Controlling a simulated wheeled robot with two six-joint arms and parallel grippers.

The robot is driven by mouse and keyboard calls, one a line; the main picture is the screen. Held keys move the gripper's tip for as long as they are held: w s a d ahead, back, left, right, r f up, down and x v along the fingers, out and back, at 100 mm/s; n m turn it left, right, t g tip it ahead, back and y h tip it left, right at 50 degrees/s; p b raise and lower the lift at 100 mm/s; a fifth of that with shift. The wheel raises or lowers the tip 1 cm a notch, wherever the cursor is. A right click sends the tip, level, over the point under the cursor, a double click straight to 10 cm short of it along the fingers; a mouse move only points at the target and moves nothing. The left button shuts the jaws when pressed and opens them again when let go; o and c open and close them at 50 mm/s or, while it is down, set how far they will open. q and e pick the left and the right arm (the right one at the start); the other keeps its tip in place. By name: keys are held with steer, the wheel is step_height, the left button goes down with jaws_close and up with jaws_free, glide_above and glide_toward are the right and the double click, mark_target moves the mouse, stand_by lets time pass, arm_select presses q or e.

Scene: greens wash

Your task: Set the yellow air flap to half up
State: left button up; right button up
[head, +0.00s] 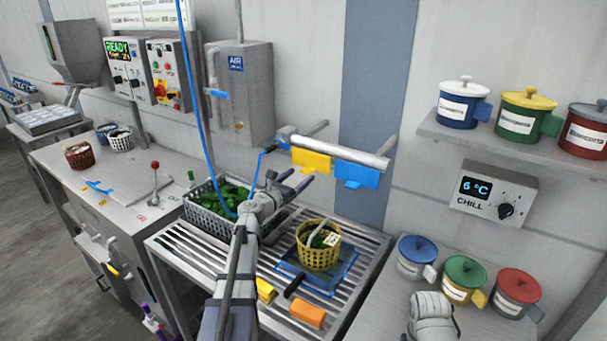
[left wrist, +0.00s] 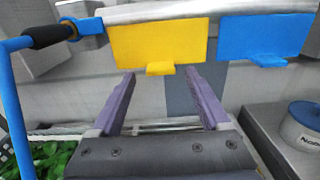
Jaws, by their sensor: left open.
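The yellow air flap (head: 311,161) hangs from the left part of a grey air bar on the wall. In the left wrist view the yellow flap (left wrist: 160,35) faces me, with a small yellow tab at its lower edge. It appears to hang down; its exact tilt is hard to tell. My left gripper (head: 300,176) is just in front of and below it. In the left wrist view my purple fingers (left wrist: 160,73) are open and empty, with the tab in line between their tips. I cannot tell whether they touch it.
A blue flap (head: 356,175) hangs just right of the yellow one. A blue hose with a black grip (left wrist: 52,37) hangs close on the left. Below are a crate of greens (head: 206,207) and a yellow basket (head: 318,257) on the slatted rack.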

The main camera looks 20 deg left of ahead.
mark_target(304, 173)
arm_select(q)
steer(key=shift+w+d, duration=0.15)
steer(key=shift+w, duration=0.65)
steer(key=shift+w+d, duration=0.1)
steer(key=shift+w, duration=0.65)
steer(key=shift+c, duration=0.2)
jaws_close()
